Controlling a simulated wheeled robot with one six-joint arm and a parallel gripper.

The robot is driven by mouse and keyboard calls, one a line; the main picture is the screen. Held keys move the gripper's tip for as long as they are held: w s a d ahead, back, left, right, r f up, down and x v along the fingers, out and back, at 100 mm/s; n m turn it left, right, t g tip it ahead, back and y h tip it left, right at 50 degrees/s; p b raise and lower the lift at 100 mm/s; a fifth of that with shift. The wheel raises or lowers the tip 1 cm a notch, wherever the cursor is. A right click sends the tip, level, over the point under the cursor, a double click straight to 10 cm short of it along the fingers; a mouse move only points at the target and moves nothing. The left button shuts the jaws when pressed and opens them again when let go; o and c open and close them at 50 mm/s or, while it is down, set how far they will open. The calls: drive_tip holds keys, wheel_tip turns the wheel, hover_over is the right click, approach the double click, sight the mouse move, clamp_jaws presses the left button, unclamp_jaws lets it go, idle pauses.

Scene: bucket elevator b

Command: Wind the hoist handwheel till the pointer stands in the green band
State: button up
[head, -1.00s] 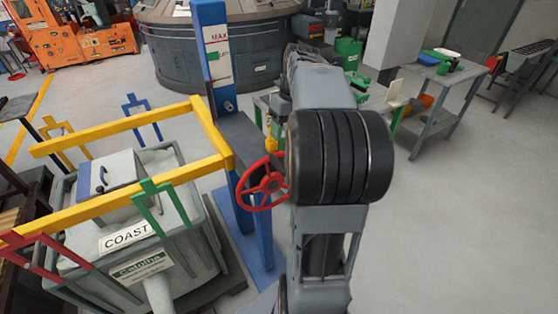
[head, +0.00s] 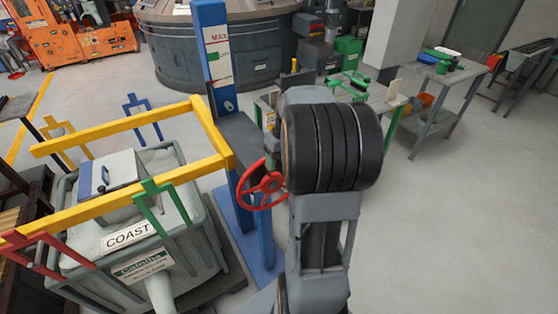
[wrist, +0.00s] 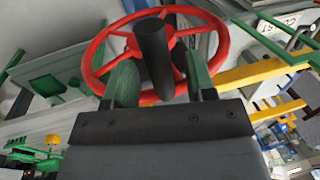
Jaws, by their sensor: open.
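The red handwheel (head: 260,188) is on the right side of the blue hoist post (head: 213,60), partly covered by my arm in the head view. In the wrist view the handwheel (wrist: 97,50) fills the top, with a dark cylindrical handle (wrist: 153,45) sticking out towards the camera. My gripper (wrist: 161,80) is open, with one green-padded finger on each side of the handle; whether either touches it I cannot tell. My gripper is hidden in the head view. The white scale (head: 219,70) on the post reads MAX and carries a green band (head: 212,57); the pointer is too small to make out.
A grey bin (head: 185,255) with a COAST sign stands left of the post, under a yellow frame (head: 110,205) with coloured brackets. A workbench (head: 425,85) stands at the back right. The floor on the right is clear.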

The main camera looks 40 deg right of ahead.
drive_tip(key=shift+c, duration=0.2)
clamp_jaws()
drive_tip(key=shift+a, duration=0.2)
idle(0.4)
